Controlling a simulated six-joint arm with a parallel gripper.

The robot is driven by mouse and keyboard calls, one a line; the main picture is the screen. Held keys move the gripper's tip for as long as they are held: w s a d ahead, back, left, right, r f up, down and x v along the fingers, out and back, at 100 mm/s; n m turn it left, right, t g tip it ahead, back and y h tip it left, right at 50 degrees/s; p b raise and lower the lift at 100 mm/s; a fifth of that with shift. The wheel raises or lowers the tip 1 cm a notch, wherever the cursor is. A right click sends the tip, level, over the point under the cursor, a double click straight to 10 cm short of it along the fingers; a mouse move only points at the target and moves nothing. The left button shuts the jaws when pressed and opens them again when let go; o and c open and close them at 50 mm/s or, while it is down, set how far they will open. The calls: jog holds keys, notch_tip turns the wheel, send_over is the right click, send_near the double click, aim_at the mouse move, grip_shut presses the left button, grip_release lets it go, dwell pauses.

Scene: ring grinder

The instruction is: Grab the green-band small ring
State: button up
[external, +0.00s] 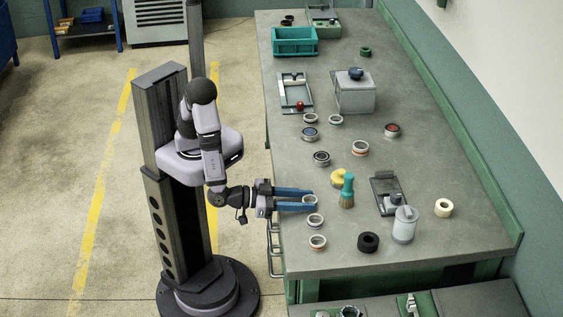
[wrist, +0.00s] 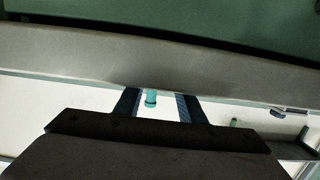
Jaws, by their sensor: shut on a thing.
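My gripper (external: 311,199) reaches in level from the left over the near-left edge of the bench. Its two blue fingers are shut on a small pale ring (external: 309,200), mostly hidden between them; its band colour cannot be told. In the wrist view the fingers (wrist: 156,104) show with a teal object (wrist: 151,99) seen between them, too small to name surely. A small ring with a green-teal band (external: 336,120) lies farther back on the bench. Two other small rings, one pale-banded (external: 315,221) and one orange-banded (external: 317,242), lie just in front of my gripper.
A teal-handled brush (external: 348,184) and a yellow object (external: 338,177) stand right of my fingertips. A black ring (external: 368,242), a pale canister (external: 404,226) and a dark metal fixture (external: 388,196) are farther right. More rings, a grey box (external: 355,95) and a teal crate (external: 295,42) lie behind.

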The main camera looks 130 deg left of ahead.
aim_at(303, 199)
notch_tip(303, 199, up, 10)
jog(key=shift+r+p, duration=0.1)
jog(key=shift+p, duration=0.35)
dwell(0.3)
